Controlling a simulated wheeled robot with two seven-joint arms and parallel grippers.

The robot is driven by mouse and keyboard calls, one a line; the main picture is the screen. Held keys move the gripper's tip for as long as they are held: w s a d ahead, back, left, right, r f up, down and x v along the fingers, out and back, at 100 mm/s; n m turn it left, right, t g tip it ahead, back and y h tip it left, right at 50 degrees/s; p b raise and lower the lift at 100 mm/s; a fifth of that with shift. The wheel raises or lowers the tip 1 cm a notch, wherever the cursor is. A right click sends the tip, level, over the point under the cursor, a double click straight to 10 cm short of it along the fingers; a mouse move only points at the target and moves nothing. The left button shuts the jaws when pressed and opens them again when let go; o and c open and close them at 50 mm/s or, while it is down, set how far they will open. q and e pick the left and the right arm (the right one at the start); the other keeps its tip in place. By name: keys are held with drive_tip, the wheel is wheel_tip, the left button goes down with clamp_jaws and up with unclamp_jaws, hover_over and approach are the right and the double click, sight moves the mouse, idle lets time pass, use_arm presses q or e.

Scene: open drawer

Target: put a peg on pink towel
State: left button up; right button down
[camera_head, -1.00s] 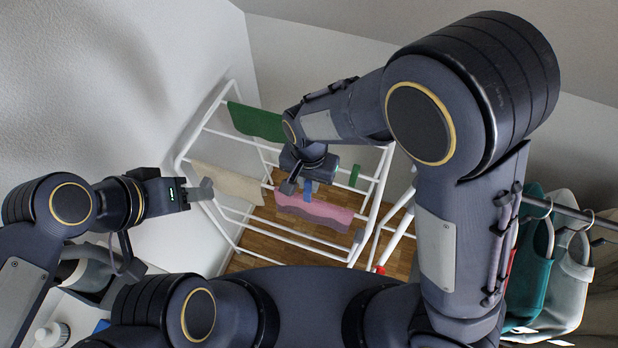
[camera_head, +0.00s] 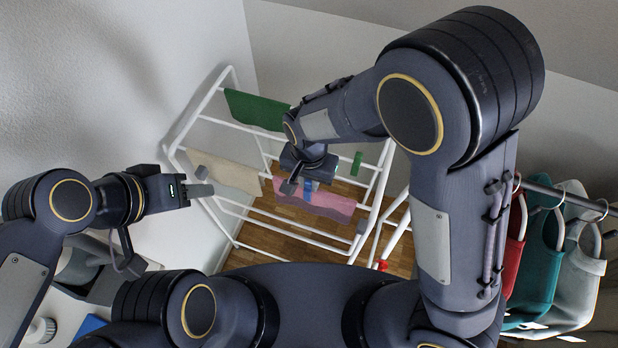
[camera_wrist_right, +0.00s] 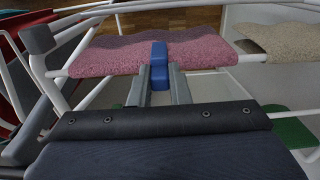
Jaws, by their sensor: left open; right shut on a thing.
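The pink towel (camera_head: 331,204) hangs over a bar of the white drying rack, and it fills the upper middle of the right wrist view (camera_wrist_right: 110,55). My right gripper (camera_head: 302,188) is shut on a blue peg (camera_wrist_right: 159,60). The peg is at the towel's near edge and overlaps the pink cloth in the right wrist view. I cannot tell whether it is clipped on the towel's bar. In the head view the peg (camera_head: 308,190) shows small beside the fingers. My left gripper (camera_head: 200,188) is open and empty, left of the rack.
The white drying rack (camera_head: 285,226) also holds a green towel (camera_head: 256,109) and a beige towel (camera_head: 226,174). A green peg (camera_head: 357,162) sits on a bar to the right. Clothes on hangers (camera_head: 540,266) are at the far right. A white bottle (camera_head: 41,330) stands at the lower left.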

drive_tip(key=c, duration=1.3)
unclamp_jaws()
wheel_tip(320, 180, up, 8)
drive_tip(key=shift+f, duration=0.25)
drive_tip(key=shift+d+r, duration=0.3)
drive_tip(key=shift+r, duration=0.1)
drive_tip(key=shift+s+d+r+n+t+y, duration=0.35)
drive_tip(key=shift+s+d+r+t+y, duration=0.45)
drive_tip(key=shift+s+d+r, duration=1.85)
drive_tip(key=shift+s+d+r+n+t+y, duration=0.1)
drive_tip(key=shift+s+d+n+t+y, duration=0.75)
drive_tip(key=shift+d, duration=3.55)
drive_tip(key=shift+s+d+r+m+t+y, duration=0.25)
drive_tip(key=shift+s+d+r+t, duration=1.1)
drive_tip(key=shift+s+d, duration=1.7)
